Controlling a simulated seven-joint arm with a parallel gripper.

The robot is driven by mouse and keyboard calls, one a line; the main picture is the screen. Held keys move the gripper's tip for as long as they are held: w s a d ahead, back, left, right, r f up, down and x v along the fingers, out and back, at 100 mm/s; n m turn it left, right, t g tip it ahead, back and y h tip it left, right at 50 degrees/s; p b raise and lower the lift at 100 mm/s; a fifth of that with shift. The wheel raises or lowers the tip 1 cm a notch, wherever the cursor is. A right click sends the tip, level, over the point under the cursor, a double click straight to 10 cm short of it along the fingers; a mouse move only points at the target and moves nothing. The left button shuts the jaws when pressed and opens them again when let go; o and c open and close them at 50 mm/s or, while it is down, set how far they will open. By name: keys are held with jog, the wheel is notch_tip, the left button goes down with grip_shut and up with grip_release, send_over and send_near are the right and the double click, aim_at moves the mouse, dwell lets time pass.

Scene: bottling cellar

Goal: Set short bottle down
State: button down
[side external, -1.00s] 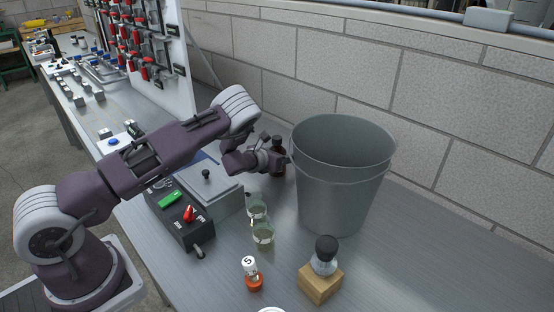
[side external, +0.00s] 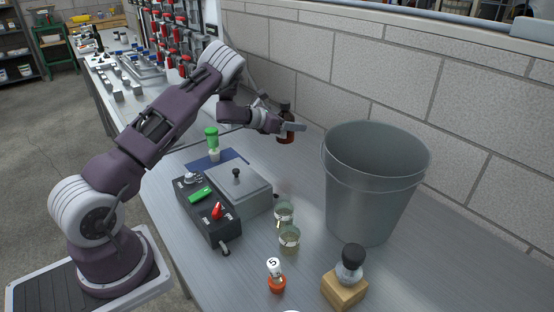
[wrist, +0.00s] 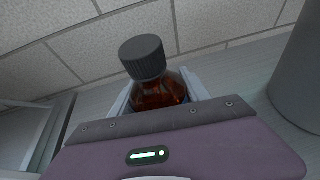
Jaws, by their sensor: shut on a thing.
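The short bottle (side external: 286,124) is brown with a dark ribbed cap. My gripper (side external: 291,129) is shut around its body and holds it upright, beside the wall and left of the grey bucket. In the wrist view the bottle (wrist: 158,92) sits between the two fingers, its cap toward the camera. Its underside is hidden there; in the side view it appears to be above the bench, though the exact gap is hard to tell.
The large grey bucket (side external: 372,190) stands to the right. A grey-lidded box with a control panel (side external: 212,213), two glass beakers (side external: 289,241), an orange-based item marked 5 (side external: 275,276) and a black-topped flask on a wooden block (side external: 346,288) stand nearer. Bare bench lies below the bottle.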

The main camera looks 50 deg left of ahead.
jog(key=s+a+m+h, duration=0.1)
jog(key=s+a, duration=0.2)
jog(key=a, duration=0.1)
jog(key=shift+m+h, duration=0.3)
jog(key=f, duration=0.6)
jog(key=s+f, duration=0.1)
jog(key=f, duration=0.2)
jog(key=shift+a+f, duration=0.3)
jog(key=shift+f, duration=0.1)
jog(key=shift+f, duration=0.15)
jog(key=c, duration=0.5)
grip_release()
